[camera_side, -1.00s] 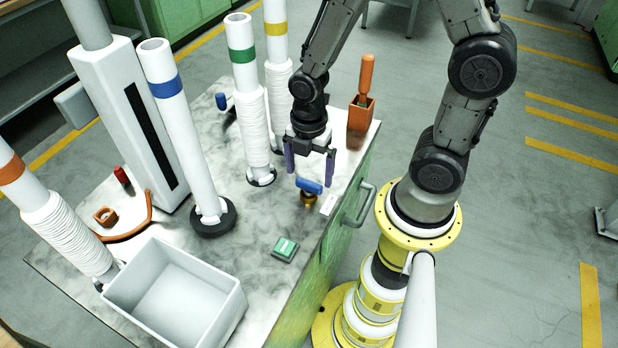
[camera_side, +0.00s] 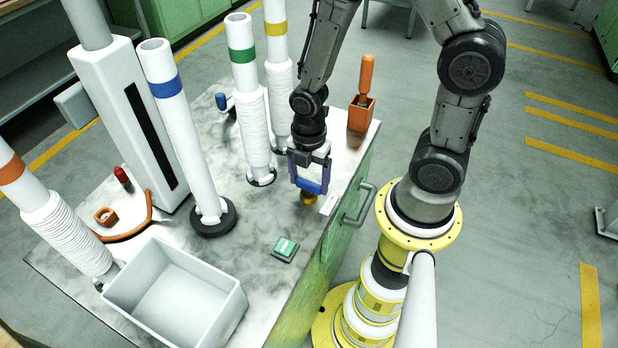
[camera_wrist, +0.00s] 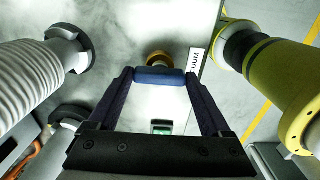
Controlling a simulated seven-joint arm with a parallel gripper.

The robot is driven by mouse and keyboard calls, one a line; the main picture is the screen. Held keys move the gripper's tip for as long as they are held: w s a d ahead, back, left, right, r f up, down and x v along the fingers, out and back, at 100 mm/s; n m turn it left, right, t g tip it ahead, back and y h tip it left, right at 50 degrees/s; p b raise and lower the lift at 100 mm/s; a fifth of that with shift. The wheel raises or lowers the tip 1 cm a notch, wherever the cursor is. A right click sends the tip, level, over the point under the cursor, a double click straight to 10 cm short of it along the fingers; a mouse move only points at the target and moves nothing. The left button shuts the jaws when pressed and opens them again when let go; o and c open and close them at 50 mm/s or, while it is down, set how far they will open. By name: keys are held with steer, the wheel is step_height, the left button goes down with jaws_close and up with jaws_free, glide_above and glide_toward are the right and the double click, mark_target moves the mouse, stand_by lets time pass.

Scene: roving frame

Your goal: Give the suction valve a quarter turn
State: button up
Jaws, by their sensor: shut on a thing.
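The suction valve has a blue bar handle (camera_side: 309,187) on a brass body (camera_side: 308,198), near the right edge of the workbench top. My gripper (camera_side: 309,184) points down over it, with its two purple fingers at the two ends of the blue handle. In the wrist view my gripper (camera_wrist: 160,78) is shut on the blue handle (camera_wrist: 159,76), which lies crosswise between the fingertips. The brass body (camera_wrist: 158,58) shows just beyond the handle. A small white label (camera_side: 328,205) lies beside the valve; it also shows in the wrist view (camera_wrist: 194,62).
White hoses with green (camera_side: 243,90) and yellow (camera_side: 279,70) bands stand left of my gripper. An orange holder with a handled tool (camera_side: 362,114) stands behind it. A green block (camera_side: 285,249) and a grey bin (camera_side: 176,300) are in front. The bench between valve and block is clear.

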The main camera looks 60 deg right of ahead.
steer(key=shift+m, duration=0.3)
steer(key=m, duration=1.3)
steer(key=shift+m, duration=2.1)
steer(key=o, duration=1.2)
steer(key=shift+c, duration=0.2)
